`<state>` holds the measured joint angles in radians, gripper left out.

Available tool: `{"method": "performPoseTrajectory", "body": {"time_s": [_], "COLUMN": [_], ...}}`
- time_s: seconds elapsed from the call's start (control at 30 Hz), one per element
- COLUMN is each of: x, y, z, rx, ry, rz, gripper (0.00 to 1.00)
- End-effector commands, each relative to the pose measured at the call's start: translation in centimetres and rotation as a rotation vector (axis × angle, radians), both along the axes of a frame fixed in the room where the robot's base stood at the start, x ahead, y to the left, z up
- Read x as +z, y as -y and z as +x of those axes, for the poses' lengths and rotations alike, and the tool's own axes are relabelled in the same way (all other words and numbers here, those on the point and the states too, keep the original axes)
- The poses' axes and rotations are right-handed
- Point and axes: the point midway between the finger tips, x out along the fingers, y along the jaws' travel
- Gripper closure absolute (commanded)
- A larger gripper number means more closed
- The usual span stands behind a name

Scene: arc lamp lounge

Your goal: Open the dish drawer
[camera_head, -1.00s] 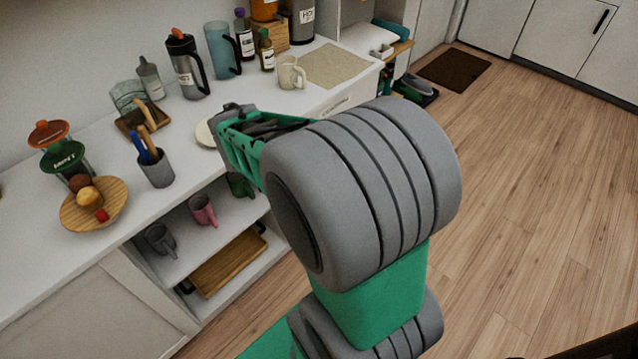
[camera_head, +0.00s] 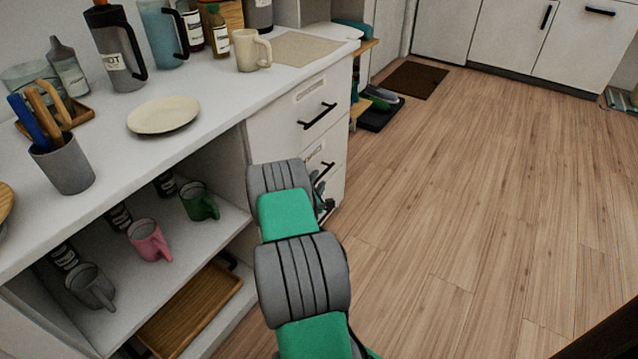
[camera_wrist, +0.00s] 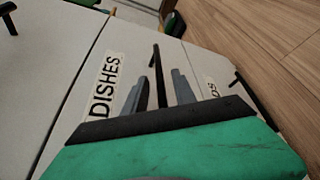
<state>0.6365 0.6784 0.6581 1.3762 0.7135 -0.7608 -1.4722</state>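The dish drawer (camera_wrist: 88,118), a white front labelled "DISHES", fills the middle of the wrist view. It is the middle drawer (camera_head: 318,152) of the cabinet in the head view and looks flush with the front. Its black bar handle (camera_wrist: 156,62) lies between the two grey fingers of my gripper (camera_wrist: 160,78). The fingers are apart, with gaps visible on both sides of the bar. Whether the fingertips reach past the bar is hard to tell. In the head view my arm hides most of the gripper (camera_head: 322,190) and part of the drawer.
The top drawer's handle (camera_head: 318,116) is above, and a lower drawer's handle (camera_wrist: 242,92) is at right in the wrist view. Open shelves with mugs (camera_head: 149,240) are left of the drawers. The wood floor (camera_head: 460,200) right of the cabinet is clear.

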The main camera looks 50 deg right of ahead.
Motion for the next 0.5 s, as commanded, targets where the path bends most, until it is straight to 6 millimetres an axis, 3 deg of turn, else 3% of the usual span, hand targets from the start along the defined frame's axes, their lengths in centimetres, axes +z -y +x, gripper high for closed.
{"method": "performPoseTrajectory", "body": {"time_s": [0.13, 0.4, 0.5], "x": [-0.6, -0.4, -0.4], "y": [1.6, 2.0, 2.0], "z": [0.6, 0.7, 0.6], "rx": [-0.002, -0.004, -0.004], "ry": [0.0, 0.001, 0.001], "rz": [0.001, 0.002, 0.002], "gripper": [0.67, 0.67, 0.76]}}
